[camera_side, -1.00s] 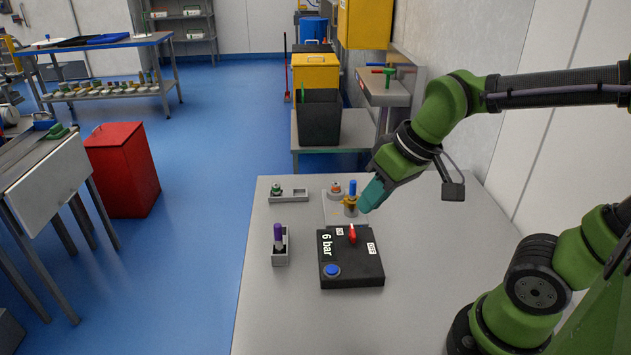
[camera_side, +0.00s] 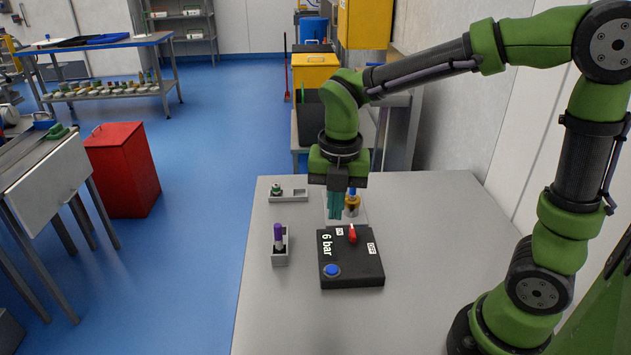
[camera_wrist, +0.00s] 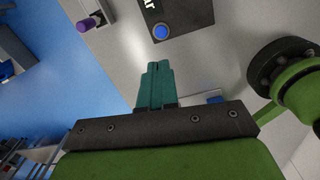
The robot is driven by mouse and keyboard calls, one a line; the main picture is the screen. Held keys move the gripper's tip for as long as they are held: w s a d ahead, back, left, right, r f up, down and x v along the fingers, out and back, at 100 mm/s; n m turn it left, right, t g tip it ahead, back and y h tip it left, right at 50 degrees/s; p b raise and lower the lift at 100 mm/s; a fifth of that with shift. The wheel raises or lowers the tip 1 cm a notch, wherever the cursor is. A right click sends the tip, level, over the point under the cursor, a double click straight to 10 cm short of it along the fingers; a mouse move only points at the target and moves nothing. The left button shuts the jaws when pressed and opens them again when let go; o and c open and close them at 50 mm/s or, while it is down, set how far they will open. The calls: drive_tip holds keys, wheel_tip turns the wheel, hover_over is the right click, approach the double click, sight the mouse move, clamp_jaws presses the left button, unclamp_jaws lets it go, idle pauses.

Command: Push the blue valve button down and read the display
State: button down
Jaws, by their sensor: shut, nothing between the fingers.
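The blue button (camera_side: 331,270) sits on the front left corner of a black box (camera_side: 362,272) on the grey table. It also shows in the wrist view (camera_wrist: 161,31), beyond my fingertips. The box carries the white text "6 bar" (camera_side: 327,245), a red lever (camera_side: 352,234) and two small white labels. No separate display shows. My gripper (camera_side: 334,214) has teal fingers, shut and empty, pointing down above and behind the box, clear of the button. In the wrist view the closed fingers (camera_wrist: 157,68) point towards the box.
A grey holder with a purple-topped piece (camera_side: 278,233) stands left of the box. A grey tray with a green piece (camera_side: 276,189) lies behind it. A brass piece with a blue top (camera_side: 352,205) stands beside my fingers.

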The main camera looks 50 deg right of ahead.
sight(335, 269)
drive_tip(key=shift+s+n, duration=0.1)
drive_tip(key=shift+n, duration=0.8)
drive_tip(key=f, duration=1.4)
drive_tip(key=shift+w+d, duration=0.1)
drive_tip(key=shift+w, duration=0.1)
drive_tip(key=shift+f, duration=0.9)
drive_tip(key=shift+s+d+f, duration=0.1)
drive_tip(key=shift+d+f, duration=0.05)
wheel_tip(335, 269, up, 16)
drive_tip(key=shift+w+a+f, duration=0.2)
drive_tip(key=shift+a+f, duration=0.05)
drive_tip(key=shift+a, duration=0.15)
